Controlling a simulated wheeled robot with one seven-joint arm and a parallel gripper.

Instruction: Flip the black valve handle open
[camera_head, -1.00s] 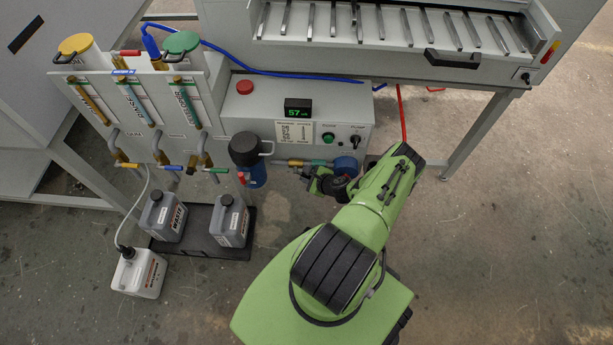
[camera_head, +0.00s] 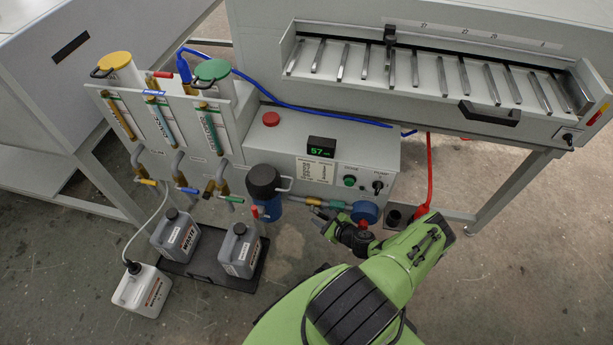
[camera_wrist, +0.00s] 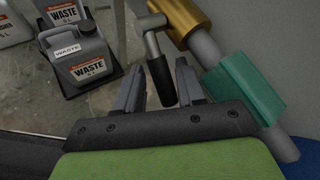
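In the wrist view, the black valve handle (camera_wrist: 162,82) is a dark grip on the end of a grey metal lever (camera_wrist: 150,42). The lever joins a brass valve body (camera_wrist: 186,16) on a grey pipe with a teal sleeve (camera_wrist: 245,83). My gripper (camera_wrist: 160,82) is open, with one finger on each side of the black handle. There appears to be a gap on the left; contact on the right is unclear. In the head view, my gripper (camera_head: 322,217) is just below the pipe (camera_head: 305,201), left of the blue round part (camera_head: 365,212). The handle is hard to make out there.
Two grey waste canisters (camera_head: 175,237) (camera_head: 240,252) stand on a black tray (camera_head: 200,272), beside a white canister (camera_head: 140,292). A blue filter housing (camera_head: 268,190) hangs left of my gripper. A red hose (camera_head: 429,170) runs down at right. Open floor lies in front.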

